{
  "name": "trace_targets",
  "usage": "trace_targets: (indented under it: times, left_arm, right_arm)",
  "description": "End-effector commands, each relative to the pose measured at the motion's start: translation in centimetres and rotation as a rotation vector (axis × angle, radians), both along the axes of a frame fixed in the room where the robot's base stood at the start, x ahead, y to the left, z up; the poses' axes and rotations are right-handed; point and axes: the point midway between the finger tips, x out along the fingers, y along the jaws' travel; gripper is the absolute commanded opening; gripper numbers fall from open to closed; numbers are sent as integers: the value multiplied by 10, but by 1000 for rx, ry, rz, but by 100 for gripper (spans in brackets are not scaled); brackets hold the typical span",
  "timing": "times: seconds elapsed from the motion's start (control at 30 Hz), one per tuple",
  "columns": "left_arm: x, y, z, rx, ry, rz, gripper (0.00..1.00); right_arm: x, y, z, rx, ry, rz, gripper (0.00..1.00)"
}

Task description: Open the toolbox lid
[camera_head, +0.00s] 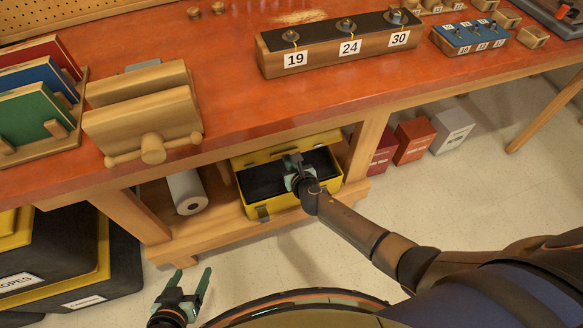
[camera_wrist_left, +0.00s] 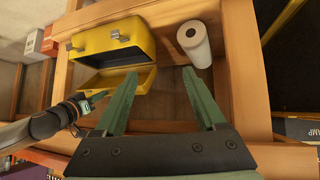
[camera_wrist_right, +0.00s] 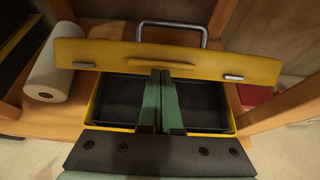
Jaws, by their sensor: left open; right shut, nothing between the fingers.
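The yellow toolbox (camera_head: 263,208) sits on the low shelf under the workbench. Its lid (camera_head: 262,156) is raised at the back, and the dark inside shows. In the right wrist view, the lid (camera_wrist_right: 110,54) spans the picture behind the open box (camera_wrist_right: 95,109), with its grey handle (camera_wrist_right: 172,24) beyond. My right gripper (camera_head: 293,161) is shut and empty over the opening; its fingertips (camera_wrist_right: 160,74) overlap the lid's lower edge, contact unclear. My left gripper (camera_head: 188,281) is open and empty, in front of the shelf and away from the toolbox, which also shows in the left wrist view (camera_wrist_left: 108,38).
A white roll (camera_head: 186,191) lies left of the toolbox on the shelf (camera_head: 220,228). The orange workbench top (camera_head: 225,95) overhangs it, with a wooden leg (camera_head: 367,143) at right. Red and white boxes (camera_head: 414,140) stand farther right. Dark yellow-edged bins (camera_head: 60,265) stand at left.

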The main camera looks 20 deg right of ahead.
Motion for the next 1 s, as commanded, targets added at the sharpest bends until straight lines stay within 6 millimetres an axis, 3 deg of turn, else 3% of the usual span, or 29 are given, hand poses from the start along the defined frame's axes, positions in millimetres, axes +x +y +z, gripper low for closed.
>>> trace_targets:
  times: [0.03, 0.3, 1.0]
  left_arm:
    - [-5, 3, 1, 4, 12, 5, 72]
    - [-11, 9, 2, 9, 16, 17, 72]
    - [-9, 7, 1, 6, 12, 16, 72]
  right_arm:
    - [5, 0, 8, 0, -2, 0, 0]
    - [17, 1, 17, 1, -1, 0, 0]
    - [19, -1, 14, 1, 0, 0, 0]
